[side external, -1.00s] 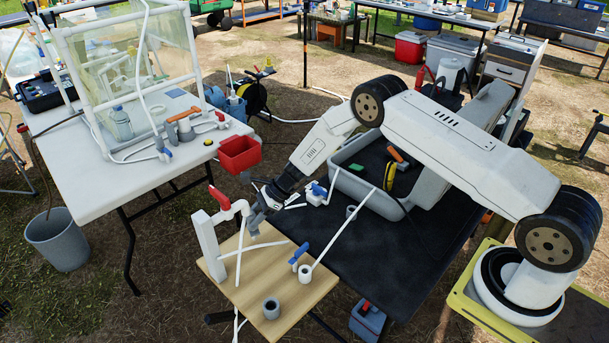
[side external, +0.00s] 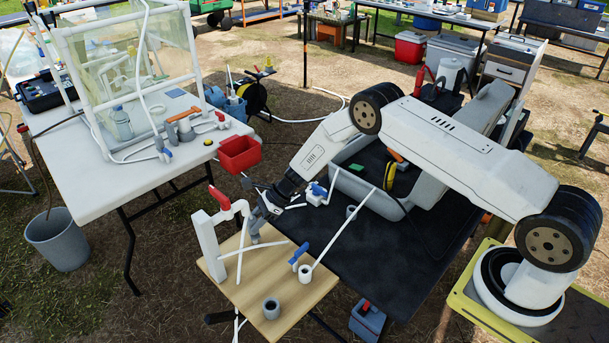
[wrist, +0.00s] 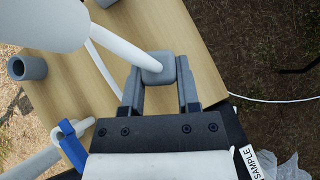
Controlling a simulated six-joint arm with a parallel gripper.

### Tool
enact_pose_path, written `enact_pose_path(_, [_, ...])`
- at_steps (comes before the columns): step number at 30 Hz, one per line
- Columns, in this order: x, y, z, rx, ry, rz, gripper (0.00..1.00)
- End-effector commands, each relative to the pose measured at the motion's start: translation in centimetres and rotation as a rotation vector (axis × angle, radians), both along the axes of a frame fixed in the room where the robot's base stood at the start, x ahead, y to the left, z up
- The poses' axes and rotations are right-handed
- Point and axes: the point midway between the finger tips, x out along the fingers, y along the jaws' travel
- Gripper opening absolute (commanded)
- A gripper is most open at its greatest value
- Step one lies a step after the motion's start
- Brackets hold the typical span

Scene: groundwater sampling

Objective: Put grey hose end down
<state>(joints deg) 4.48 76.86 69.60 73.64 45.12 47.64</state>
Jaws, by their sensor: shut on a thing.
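The grey hose end (side external: 254,236) is between the fingers of my gripper (side external: 262,210), low over the left part of the wooden board (side external: 245,290). In the wrist view, the grey hose end (wrist: 158,68) shows as a block between the two fingers of my gripper (wrist: 160,85), with a white hose (wrist: 118,43) running from it to the upper left. My gripper is shut on it. In the side view it is close above the board or touching it; I cannot tell which.
A white post (side external: 207,245) with a red-handled valve (side external: 220,200) stands left of my gripper. A blue-handled valve (side external: 299,253) and a grey cup (side external: 271,308) are on the board. The black table (side external: 380,270) with a grey tub (side external: 350,186) lies to the right.

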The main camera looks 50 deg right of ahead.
Motion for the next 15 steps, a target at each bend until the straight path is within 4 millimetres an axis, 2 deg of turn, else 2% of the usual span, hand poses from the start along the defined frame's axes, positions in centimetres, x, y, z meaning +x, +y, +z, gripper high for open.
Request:
enact_pose_path(2, [0.03,0.00,0.03,0.000,-0.001,-0.001,0.00])
enact_pose_path(3, [0.02,0.00,0.02,0.000,0.000,0.000,0.53])
enact_pose_path(5, [0.02,0.00,0.02,0.000,0.000,0.000,0.72])
enact_pose_path(6, [0.02,0.00,0.02,0.000,0.000,0.000,0.76])
enact_pose_path(15, [0.03,0.00,0.07,-0.001,-0.001,0.000,0.76])
